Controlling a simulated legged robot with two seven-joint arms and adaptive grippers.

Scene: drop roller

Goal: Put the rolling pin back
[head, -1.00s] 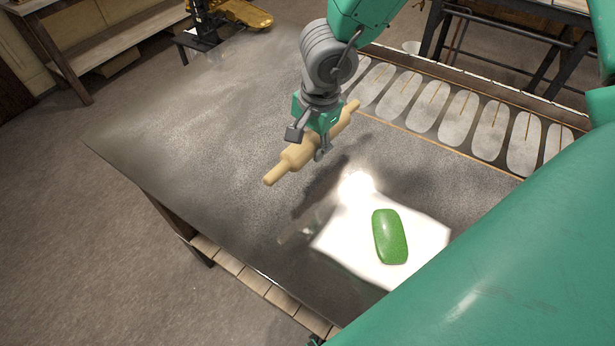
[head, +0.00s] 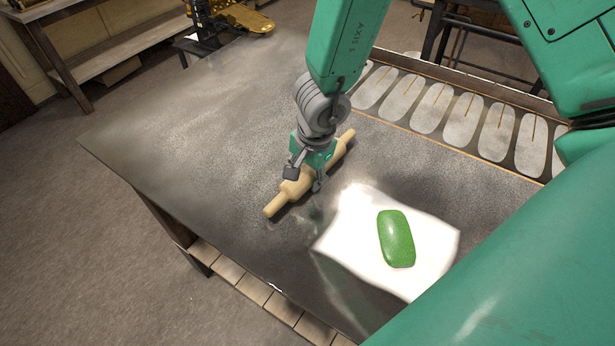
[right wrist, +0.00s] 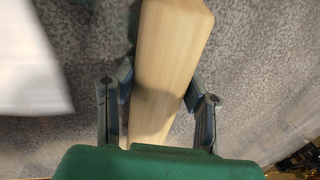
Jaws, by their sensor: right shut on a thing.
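The wooden rolling pin (head: 296,187) is at the middle of the dark table, to the left of the white sheet. My right gripper (head: 304,183) is shut around its barrel from above. In the right wrist view the pin (right wrist: 170,60) runs between the two fingers (right wrist: 158,105). The pin is at or very near the table surface; whether it touches cannot be told for sure. Its middle is partly hidden by the gripper. My left gripper is not in view.
A white sheet (head: 345,240) with a green oval piece (head: 396,238) on it lies right of the pin. A row of several grey oval shapes (head: 430,107) lies along the table's far right side. The table's left part (head: 190,130) is clear.

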